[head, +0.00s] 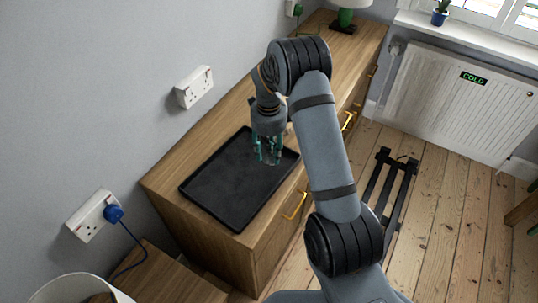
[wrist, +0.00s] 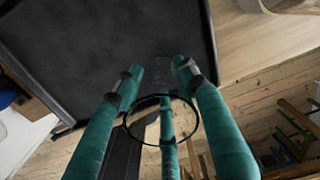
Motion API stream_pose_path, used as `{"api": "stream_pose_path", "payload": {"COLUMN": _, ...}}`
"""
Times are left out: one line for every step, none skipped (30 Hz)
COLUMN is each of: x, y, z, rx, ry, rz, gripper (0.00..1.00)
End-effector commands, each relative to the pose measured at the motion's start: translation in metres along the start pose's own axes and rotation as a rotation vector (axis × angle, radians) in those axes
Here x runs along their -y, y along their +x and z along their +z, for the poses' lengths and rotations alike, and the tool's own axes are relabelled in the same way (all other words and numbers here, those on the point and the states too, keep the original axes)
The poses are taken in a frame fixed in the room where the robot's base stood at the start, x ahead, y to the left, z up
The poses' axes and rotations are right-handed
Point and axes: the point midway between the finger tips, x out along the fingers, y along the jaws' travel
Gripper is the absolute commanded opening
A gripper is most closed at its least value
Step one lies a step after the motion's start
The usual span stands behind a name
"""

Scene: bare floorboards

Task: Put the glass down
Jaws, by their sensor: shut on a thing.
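My gripper (head: 268,152) has green fingers and hangs over the black tray (head: 205,188) on the wooden sideboard, towards the tray's right side. In the wrist view my gripper (wrist: 160,80) is closed around a clear glass (wrist: 148,120). The glass shows mainly as a thin dark round rim between the fingers. The tray also shows in the wrist view (wrist: 110,35), beyond the fingertips. In the head view the glass is hard to make out among the fingers. I cannot tell whether its base touches the tray.
The tray has a raised rim and its visible surface is bare. The wooden sideboard (head: 165,182) stands against the wall, with free top beyond the tray. Floorboards (head: 440,235) lie to the right.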

Motion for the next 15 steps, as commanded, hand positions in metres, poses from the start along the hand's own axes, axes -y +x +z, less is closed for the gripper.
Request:
{"api": "stream_pose_path", "payload": {"x": -0.002, "y": 0.007, "z": -0.001, "rx": -0.003, "ry": -0.001, "rz": 0.005, "gripper": 0.04}}
{"api": "stream_pose_path", "payload": {"x": -0.001, "y": 0.011, "z": -0.001, "rx": -0.002, "ry": -0.001, "rz": 0.004, "gripper": 0.04}}
{"api": "stream_pose_path", "payload": {"x": -0.001, "y": 0.017, "z": -0.001, "rx": -0.002, "ry": 0.0, "rz": 0.004, "gripper": 0.04}}
{"api": "stream_pose_path", "payload": {"x": -0.001, "y": 0.02, "z": -0.001, "rx": -0.001, "ry": 0.0, "rz": 0.003, "gripper": 0.04}}
{"api": "stream_pose_path", "payload": {"x": -0.001, "y": 0.023, "z": -0.001, "rx": -0.001, "ry": 0.0, "rz": 0.003, "gripper": 0.04}}
{"api": "stream_pose_path", "payload": {"x": -0.001, "y": 0.025, "z": -0.001, "rx": -0.001, "ry": 0.0, "rz": 0.002, "gripper": 0.04}}
{"api": "stream_pose_path", "payload": {"x": 0.0, "y": 0.026, "z": 0.0, "rx": 0.0, "ry": -0.001, "rz": 0.0, "gripper": 0.04}}
{"api": "stream_pose_path", "payload": {"x": 0.0, "y": 0.027, "z": 0.0, "rx": 0.001, "ry": -0.001, "rz": -0.001, "gripper": 0.04}}
{"api": "stream_pose_path", "payload": {"x": 0.0, "y": 0.027, "z": 0.0, "rx": 0.001, "ry": -0.001, "rz": -0.001, "gripper": 0.04}}
{"api": "stream_pose_path", "payload": {"x": 0.0, "y": 0.027, "z": 0.0, "rx": 0.001, "ry": -0.001, "rz": -0.001, "gripper": 0.04}}
{"api": "stream_pose_path", "payload": {"x": 0.0, "y": 0.027, "z": 0.0, "rx": 0.001, "ry": -0.001, "rz": -0.001, "gripper": 0.04}}
{"api": "stream_pose_path", "payload": {"x": 0.0, "y": 0.027, "z": 0.0, "rx": 0.001, "ry": -0.001, "rz": -0.001, "gripper": 0.04}}
{"api": "stream_pose_path", "payload": {"x": 0.0, "y": 0.027, "z": 0.0, "rx": 0.001, "ry": -0.001, "rz": -0.001, "gripper": 0.04}}
{"api": "stream_pose_path", "payload": {"x": 0.0, "y": 0.027, "z": 0.0, "rx": 0.001, "ry": -0.001, "rz": -0.001, "gripper": 0.04}}
{"api": "stream_pose_path", "payload": {"x": 0.0, "y": 0.028, "z": 0.0, "rx": 0.001, "ry": -0.001, "rz": 0.0, "gripper": 0.04}}
